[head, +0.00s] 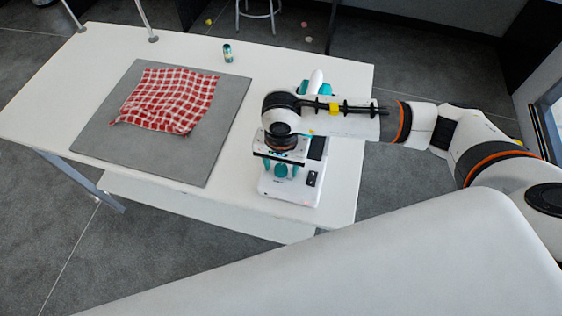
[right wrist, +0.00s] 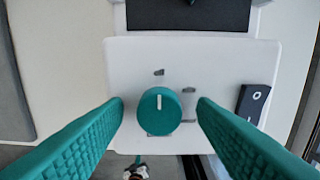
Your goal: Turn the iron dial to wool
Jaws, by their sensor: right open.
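The white iron station (head: 288,192) stands near the table's right front corner. Its round teal dial (right wrist: 159,111) has a white pointer mark aimed at the top of the right wrist view. Small grey marks sit around the dial, too small to read. My right gripper (right wrist: 160,107) is open, with one teal finger left of the dial and one right, both apart from it. In the head view my right gripper (head: 281,166) is over the station and hides part of it. The iron (head: 316,84) shows partly behind my arm. My left gripper is not in view.
A black rocker switch (right wrist: 254,101) is right of the dial. A red checked cloth (head: 168,100) lies on a grey mat (head: 112,150) at the left of the white table (head: 60,105). A small can (head: 227,53) stands near the back edge.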

